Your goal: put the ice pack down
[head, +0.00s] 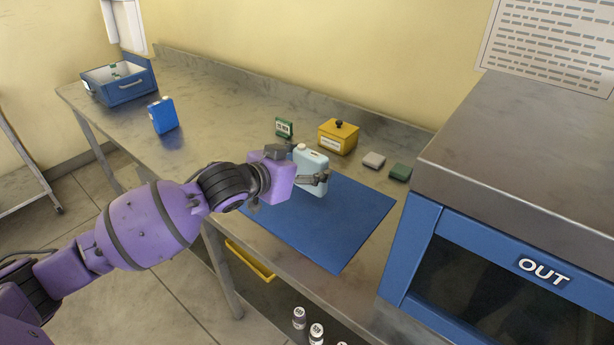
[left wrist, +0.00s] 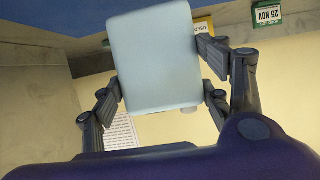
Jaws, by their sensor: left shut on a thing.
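The light blue ice pack (head: 311,168) is held upright in my left gripper (head: 318,180), over the far left part of the blue mat (head: 340,215). In the left wrist view the ice pack (left wrist: 155,60) fills the middle, with the fingers of my left gripper (left wrist: 160,95) shut on its two sides. I cannot tell whether its base touches the mat. A darker blue pack (head: 162,115) stands on the bench further left. My right gripper is in neither view.
A blue crate (head: 122,92) is at the far left. The blue incubator marked OUT (head: 410,240) bounds the right. The mat's front is clear.

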